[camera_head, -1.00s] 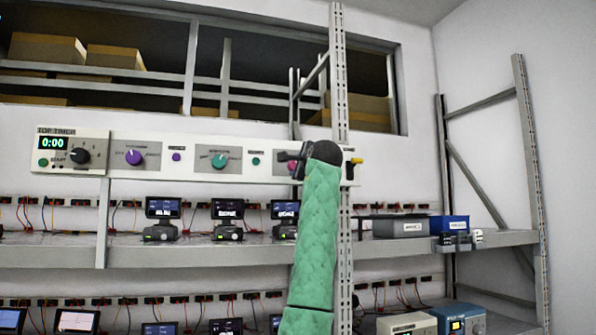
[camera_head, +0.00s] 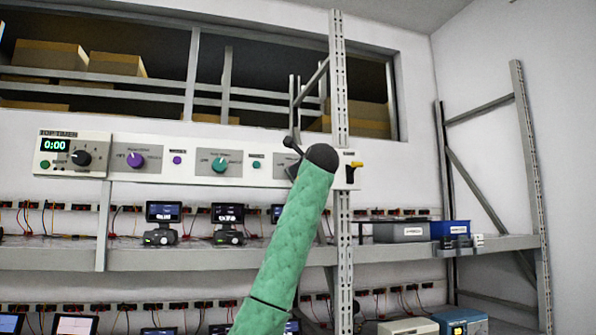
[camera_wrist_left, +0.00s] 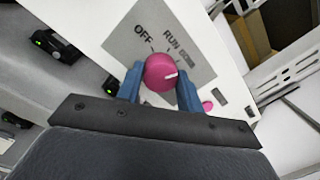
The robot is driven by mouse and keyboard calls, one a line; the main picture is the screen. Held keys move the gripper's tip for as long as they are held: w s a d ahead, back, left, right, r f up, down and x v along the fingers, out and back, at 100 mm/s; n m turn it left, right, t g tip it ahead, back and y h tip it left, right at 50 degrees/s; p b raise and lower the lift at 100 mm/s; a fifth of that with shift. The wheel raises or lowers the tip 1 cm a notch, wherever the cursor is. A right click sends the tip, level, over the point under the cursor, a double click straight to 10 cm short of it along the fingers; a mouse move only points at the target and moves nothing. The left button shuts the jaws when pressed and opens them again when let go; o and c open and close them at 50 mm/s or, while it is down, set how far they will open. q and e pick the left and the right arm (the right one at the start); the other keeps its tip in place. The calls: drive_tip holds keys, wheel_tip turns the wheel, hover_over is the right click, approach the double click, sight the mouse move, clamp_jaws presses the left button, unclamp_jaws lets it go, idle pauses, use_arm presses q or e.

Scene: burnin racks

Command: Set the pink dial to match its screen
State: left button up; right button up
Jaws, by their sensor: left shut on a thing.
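The pink dial (camera_wrist_left: 160,72) shows in the left wrist view on a grey plate (camera_wrist_left: 125,45) marked OFF and RUN, with a third, unreadable label. Its white pointer mark aims to the right, past RUN and near the third label. My left gripper (camera_wrist_left: 161,80) is shut on the dial, one blue finger on each side. In the head view my green-sleeved arm hides the dial. Below the panel, a monitor (camera_head: 277,212) is partly hidden by my arm, and its text cannot be read. My right gripper is not in view.
A timer display (camera_head: 55,144) reads 0:00. Bins stand on the shelf at right.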

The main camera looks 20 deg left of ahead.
use_arm(q)
drive_tip(key=shift+f, duration=0.15)
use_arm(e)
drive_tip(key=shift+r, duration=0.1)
use_arm(q)
drive_tip(key=o, duration=1)
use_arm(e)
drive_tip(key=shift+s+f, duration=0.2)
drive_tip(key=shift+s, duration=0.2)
use_arm(q)
drive_tip(key=b+v, duration=0.3)
drive_tip(key=v, duration=0.4)
drive_tip(key=shift+s+d, duration=0.25)
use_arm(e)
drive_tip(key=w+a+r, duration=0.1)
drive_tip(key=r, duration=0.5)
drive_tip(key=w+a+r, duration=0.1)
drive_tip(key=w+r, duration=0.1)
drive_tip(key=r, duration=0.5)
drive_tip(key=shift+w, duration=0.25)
